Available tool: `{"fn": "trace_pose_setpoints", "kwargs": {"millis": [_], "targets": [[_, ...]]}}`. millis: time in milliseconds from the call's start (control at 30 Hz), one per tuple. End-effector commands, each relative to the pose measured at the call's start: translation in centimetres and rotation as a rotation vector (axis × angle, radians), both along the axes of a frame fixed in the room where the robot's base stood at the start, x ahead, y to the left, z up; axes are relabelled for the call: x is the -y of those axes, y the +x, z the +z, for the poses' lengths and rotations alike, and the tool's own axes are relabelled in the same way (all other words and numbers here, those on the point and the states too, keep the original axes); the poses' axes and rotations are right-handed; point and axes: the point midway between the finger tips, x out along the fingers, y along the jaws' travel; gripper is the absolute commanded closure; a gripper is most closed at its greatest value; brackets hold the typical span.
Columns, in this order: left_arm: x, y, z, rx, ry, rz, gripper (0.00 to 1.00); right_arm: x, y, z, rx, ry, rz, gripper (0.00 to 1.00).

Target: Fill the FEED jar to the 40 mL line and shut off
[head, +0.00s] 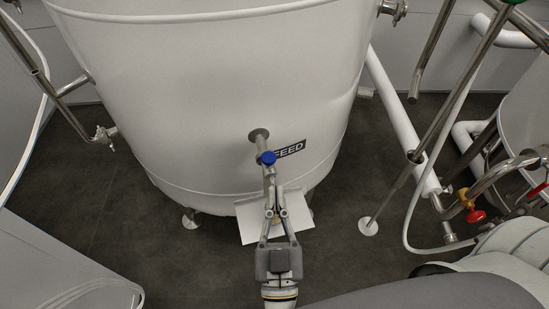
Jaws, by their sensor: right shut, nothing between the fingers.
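The FEED label (289,149) is a black plate on the front of the large white tank (225,75). Beside it a metal sampling tap (268,172) with a blue handle (267,158) sticks out and points down. A white shelf (293,212) is under the tap. My right gripper (275,200) is shut and empty, in front of the tap's lower end and over the shelf. I cannot tell whether it touches the tap. I cannot make out the jar; the gripper covers the middle of the shelf. My left gripper is not in view.
A red valve handle (476,216) and a yellow one (464,197) are on pipework at the right. A slanted metal pole with a round foot (368,227) stands on the dark floor (365,160). Another white tank edge is at the left.

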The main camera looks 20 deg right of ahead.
Motion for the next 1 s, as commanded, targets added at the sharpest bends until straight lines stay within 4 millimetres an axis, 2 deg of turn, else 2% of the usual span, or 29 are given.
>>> {"fn": "trace_pose_setpoints", "kwargs": {"millis": [167, 267, 700, 733, 800, 1000], "targets": [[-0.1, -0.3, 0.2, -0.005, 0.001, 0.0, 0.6, 0.1, 0.5, 0.3, 0.002, -0.001, 0.001, 1.0], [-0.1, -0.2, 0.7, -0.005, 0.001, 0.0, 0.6, 0.4, 1.6, 0.9, 0.004, 0.0, 0.0, 1.0], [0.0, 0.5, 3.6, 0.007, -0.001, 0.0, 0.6, 2.7, 9.5, 3.8, 0.002, -0.002, 0.002, 1.0], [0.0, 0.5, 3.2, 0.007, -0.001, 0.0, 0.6, 2.5, 9.3, 2.5, -0.003, -0.005, 0.004, 1.0], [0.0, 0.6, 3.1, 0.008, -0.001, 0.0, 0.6, 2.6, 9.2, 1.4, -0.003, -0.005, 0.004, 1.0], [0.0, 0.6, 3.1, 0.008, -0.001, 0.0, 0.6, 2.5, 9.2, -0.2, -0.001, -0.002, 0.003, 1.0]]}}
